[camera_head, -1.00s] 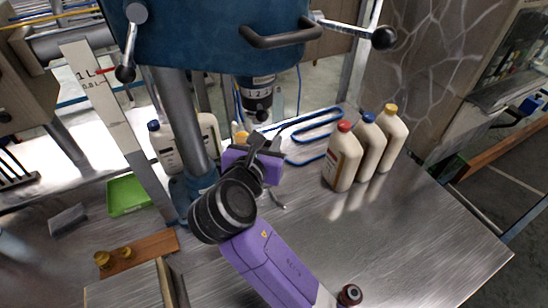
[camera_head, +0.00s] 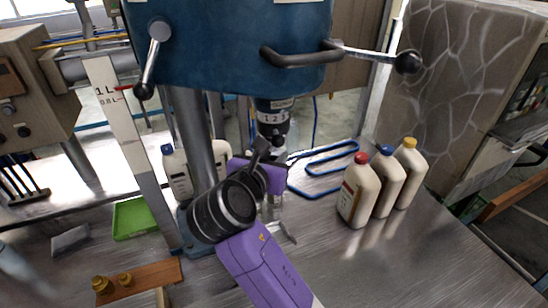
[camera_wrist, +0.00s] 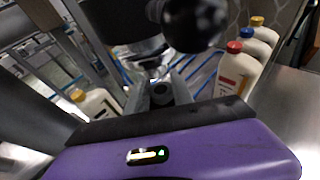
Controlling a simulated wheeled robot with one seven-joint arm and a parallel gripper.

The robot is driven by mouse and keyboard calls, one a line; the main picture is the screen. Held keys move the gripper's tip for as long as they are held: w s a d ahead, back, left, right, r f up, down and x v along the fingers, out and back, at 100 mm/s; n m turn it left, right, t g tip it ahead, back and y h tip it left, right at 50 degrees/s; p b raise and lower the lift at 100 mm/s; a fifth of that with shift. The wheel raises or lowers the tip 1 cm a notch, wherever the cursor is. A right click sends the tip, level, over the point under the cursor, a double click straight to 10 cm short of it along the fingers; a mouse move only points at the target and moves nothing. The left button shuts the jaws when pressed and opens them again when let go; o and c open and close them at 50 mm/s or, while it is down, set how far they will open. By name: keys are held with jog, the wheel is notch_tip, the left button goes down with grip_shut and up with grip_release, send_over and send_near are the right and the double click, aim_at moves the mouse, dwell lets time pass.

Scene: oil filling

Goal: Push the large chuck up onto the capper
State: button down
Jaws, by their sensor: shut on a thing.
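The capper (camera_head: 230,45) is a blue machine with black-knobbed levers. Its dark spindle (camera_head: 273,118), marked with digits, points down. My gripper (camera_head: 262,155) is just below the spindle; its purple and black body hides much of the space there. In the wrist view my gripper (camera_wrist: 160,92) is nearly closed, its fingers together on a small thing. A shiny, silvery piece (camera_wrist: 150,52) sits at the fingertips under the dark spindle end; it seems to be the large chuck. I cannot tell whether it touches the spindle.
Three cream bottles with red, blue and yellow caps (camera_head: 384,188) stand right of the capper. More bottles (camera_head: 177,172) stand behind its column. A green tray (camera_head: 133,218) and a wooden board (camera_head: 155,278) with two brass pieces lie left. The front right tabletop is clear.

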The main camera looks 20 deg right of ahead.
jog(key=shift+r+p, duration=0.85)
jog(key=shift+p, duration=0.6)
jog(key=shift+r+p, duration=0.6)
jog(key=shift+p, duration=1.3)
dwell(2.4)
dwell(0.3)
jog(key=c, duration=1)
grip_release()
jog(key=shift+c, duration=0.2)
